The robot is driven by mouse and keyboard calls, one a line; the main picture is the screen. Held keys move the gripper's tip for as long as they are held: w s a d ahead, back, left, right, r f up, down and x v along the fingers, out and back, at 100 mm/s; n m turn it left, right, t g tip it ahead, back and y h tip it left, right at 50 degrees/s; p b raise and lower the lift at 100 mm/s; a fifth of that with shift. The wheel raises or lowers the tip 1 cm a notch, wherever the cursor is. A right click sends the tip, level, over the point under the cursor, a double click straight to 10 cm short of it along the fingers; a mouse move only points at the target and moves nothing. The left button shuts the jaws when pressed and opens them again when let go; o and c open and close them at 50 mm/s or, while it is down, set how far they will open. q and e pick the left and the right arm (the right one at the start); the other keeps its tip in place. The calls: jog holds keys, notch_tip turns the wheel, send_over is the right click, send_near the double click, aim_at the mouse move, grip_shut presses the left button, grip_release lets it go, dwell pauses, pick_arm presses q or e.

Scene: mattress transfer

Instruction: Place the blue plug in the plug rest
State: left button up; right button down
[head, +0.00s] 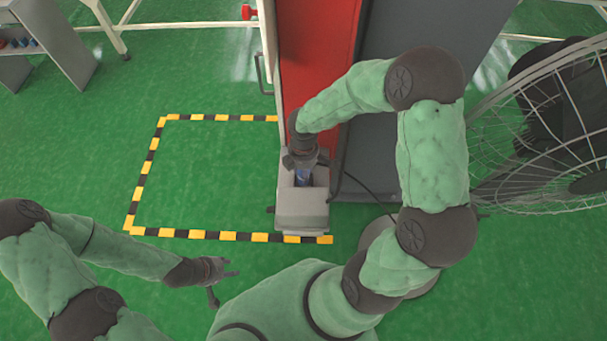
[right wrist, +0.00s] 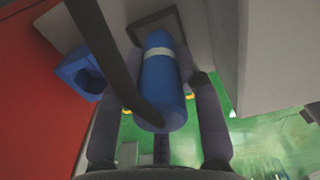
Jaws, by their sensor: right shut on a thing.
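The blue plug (right wrist: 160,85), a blue cylinder with a pale band, lies between the fingers of my right gripper (right wrist: 163,75) in the right wrist view. My right gripper is shut on it. Its far end overlaps a dark square-framed opening (right wrist: 140,24) in a grey surface, perhaps the plug rest; I cannot tell whether it is inside. In the head view a small blue part of the plug (head: 303,178) shows below my right gripper (head: 302,163), over a grey box (head: 302,212). My left gripper (head: 224,282) is open and empty, low over the floor.
A blue socket (right wrist: 78,75) sits left of the plug in the right wrist view. A dark cable (right wrist: 105,60) runs past the plug. A red panel (head: 315,60) stands behind the grey box. A caged fan (head: 545,125) stands right. The taped floor area (head: 210,180) is empty.

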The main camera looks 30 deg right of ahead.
jog(key=shift+f, duration=0.75)
jog(key=shift+f, duration=0.2)
jog(key=c, duration=0.8)
grip_release()
jog(key=shift+c, duration=0.2)
jog(key=shift+r, duration=0.6)
notch_tip(320, 180, up, 11)
jog(key=p, duration=0.4)
jog(key=shift+r, duration=0.15)
